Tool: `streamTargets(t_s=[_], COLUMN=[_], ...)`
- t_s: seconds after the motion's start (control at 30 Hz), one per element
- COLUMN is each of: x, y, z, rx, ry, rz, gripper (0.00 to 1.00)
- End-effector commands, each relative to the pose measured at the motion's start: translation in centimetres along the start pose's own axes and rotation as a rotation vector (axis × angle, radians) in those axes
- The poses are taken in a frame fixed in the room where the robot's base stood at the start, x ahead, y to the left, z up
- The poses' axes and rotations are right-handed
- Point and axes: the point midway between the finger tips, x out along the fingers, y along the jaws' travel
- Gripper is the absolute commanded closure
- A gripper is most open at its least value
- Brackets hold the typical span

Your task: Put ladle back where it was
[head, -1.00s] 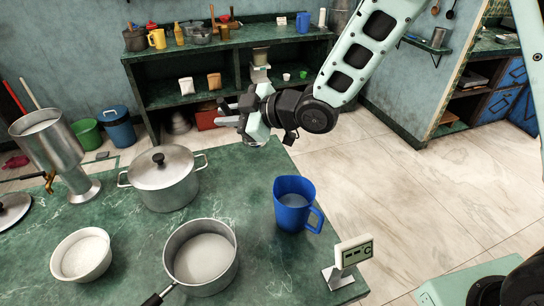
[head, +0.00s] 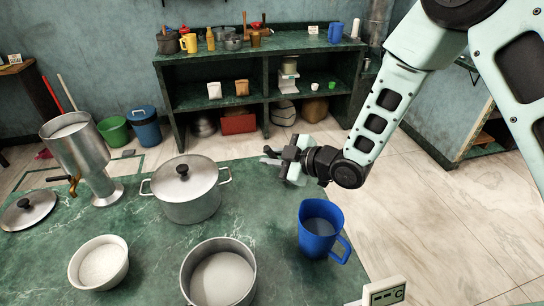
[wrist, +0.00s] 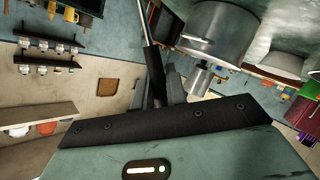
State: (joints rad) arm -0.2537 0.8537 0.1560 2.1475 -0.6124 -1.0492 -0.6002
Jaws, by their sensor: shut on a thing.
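My gripper (head: 282,160) hangs near the far edge of the green table, between the lidded pot and the blue jug in the head view. In the wrist view my gripper (wrist: 161,88) is shut on a thin dark and silvery handle (wrist: 153,58), which appears to be the ladle. The handle runs up and out of the top of that view. The ladle's bowl cannot be made out, and in the head view the ladle is hardly visible at the gripper.
The lidded pot (head: 188,198), blue jug (head: 318,228), open saucepan (head: 220,278), white bowl (head: 99,262) and metal urn (head: 82,150) stand on the green table (head: 150,250). A shelf unit (head: 250,102) stands against the back wall. Floor is clear at right.

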Motion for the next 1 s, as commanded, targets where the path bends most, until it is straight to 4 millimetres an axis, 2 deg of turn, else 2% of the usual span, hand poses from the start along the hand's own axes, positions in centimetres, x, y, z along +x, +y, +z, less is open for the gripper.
streamTargets(t_s=[0.47, 0.5, 0.53, 0.57, 0.93, 1.0], x=[0.3, 0.2, 0.2, 0.2, 0.1, -0.8], y=[-0.5, -0.4, -0.4, -0.4, -0.1, -0.2], z=[0.7, 0.6, 0.6, 0.6, 0.1, 0.5], rx=[-0.002, -0.001, -0.001, -0.001, -0.001, -0.001], ry=[0.001, 0.000, 0.000, 0.000, 0.000, -0.001], rz=[0.001, 0.000, 0.000, 0.000, 0.000, 0.001], gripper=[1.00, 0.75, 0.67, 0.64, 0.64, 0.64])
